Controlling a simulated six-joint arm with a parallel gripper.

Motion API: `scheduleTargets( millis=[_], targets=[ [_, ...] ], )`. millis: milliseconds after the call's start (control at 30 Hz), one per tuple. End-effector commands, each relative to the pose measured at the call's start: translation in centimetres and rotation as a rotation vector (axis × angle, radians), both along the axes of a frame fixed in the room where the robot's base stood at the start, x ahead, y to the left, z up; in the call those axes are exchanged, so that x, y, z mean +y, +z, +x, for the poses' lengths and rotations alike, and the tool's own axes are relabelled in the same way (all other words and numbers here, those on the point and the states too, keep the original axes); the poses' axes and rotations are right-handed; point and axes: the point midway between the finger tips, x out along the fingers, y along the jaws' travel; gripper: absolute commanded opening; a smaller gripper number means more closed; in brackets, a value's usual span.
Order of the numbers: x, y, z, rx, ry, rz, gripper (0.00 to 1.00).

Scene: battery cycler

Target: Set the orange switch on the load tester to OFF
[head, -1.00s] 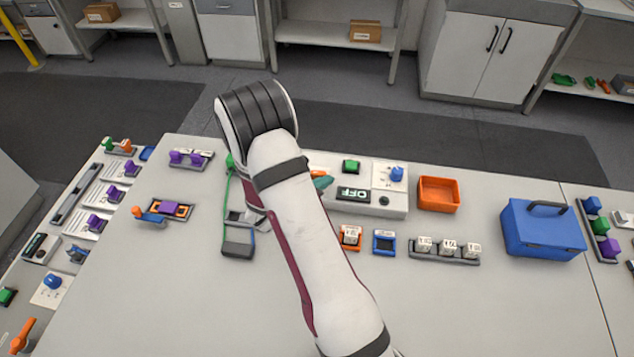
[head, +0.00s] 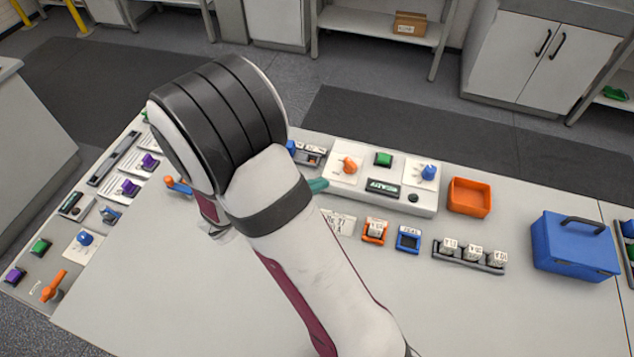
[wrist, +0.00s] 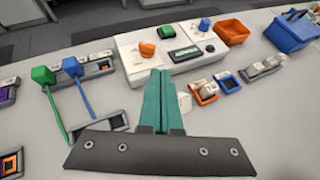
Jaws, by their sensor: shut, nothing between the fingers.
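A white box unit (head: 330,178) near the back of the table carries an orange switch (head: 348,165), a green button (head: 383,159), a small display (head: 383,188) and a blue knob (head: 428,172). In the wrist view the orange switch (wrist: 147,48) stands on a pale plate; its labels are too small to read. My gripper (wrist: 160,76) has its teal fingers shut and empty, in front of the box and below the switch in the picture. In the head view only a teal fingertip (head: 318,185) shows past my arm. Another orange switch (head: 54,286) is on the left table.
An orange bin (head: 469,197) and a blue box (head: 573,246) stand to the right. A rack of white blocks (head: 470,254) lies in front. Green and blue levers (wrist: 72,68) stick up left of my gripper in the wrist view.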

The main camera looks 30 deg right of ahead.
Motion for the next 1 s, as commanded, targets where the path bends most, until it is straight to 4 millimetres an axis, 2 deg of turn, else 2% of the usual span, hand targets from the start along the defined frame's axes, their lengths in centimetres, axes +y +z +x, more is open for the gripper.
scheduleTargets(
  millis=[167, 333, 533, 833, 1000],
  targets=[
    [0.1, -0.1, 0.5, -0.004, -0.017, -0.003, 0.0],
    [1.8, -1.7, 3.8, -0.013, -0.151, -0.011, 0.0],
    [3.3, -3.0, 5.2, -0.002, -0.238, 0.003, 0.0],
    [3.0, -3.1, 5.2, -0.001, -0.239, 0.003, 0.0],
    [0.8, -4.4, 5.3, 0.001, -0.242, 0.001, 0.0]
  ],
)
